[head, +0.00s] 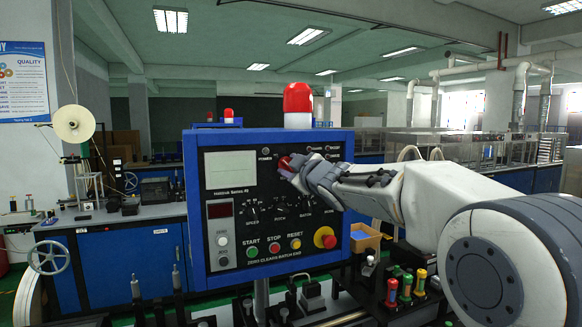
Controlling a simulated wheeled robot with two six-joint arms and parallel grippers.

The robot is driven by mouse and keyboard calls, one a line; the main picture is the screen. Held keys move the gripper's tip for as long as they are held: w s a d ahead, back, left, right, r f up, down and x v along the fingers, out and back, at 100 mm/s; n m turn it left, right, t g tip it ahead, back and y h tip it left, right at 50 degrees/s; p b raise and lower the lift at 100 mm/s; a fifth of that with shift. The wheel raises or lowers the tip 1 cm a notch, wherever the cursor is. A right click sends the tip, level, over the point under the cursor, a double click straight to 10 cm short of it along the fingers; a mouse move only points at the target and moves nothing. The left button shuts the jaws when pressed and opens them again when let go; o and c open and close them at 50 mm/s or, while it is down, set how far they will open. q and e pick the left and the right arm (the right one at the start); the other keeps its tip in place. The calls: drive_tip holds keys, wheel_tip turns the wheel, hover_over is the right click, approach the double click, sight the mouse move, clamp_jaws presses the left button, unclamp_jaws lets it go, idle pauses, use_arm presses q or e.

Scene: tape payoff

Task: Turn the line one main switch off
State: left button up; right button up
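The blue control box (193,200) stands in the middle of the head view, its dark panel facing me. A red knob (284,162), which looks like the main switch, sits on the upper part of the panel, right of the POWER label. My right gripper (289,168) comes in from the right with its fingertips at this knob and covers part of it. The fingers overlap the knob, but whether they grip it is not clear. The knob's pointer and its on or off marks are hidden. My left gripper is not in view.
Green START (254,251), red STOP (274,249) and yellow RESET (295,244) buttons and a red emergency button (325,237) on yellow lie below my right gripper. A red beacon (298,98) tops the box. Colored-handled tools (406,284) stand at lower right.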

drive_tip(key=b+v, duration=0.1)
drive_tip(key=v, duration=0.9)
drive_tip(key=shift+s+b, duration=0.15)
drive_tip(key=shift+b, duration=0.25)
drive_tip(key=shift+f, duration=0.15)
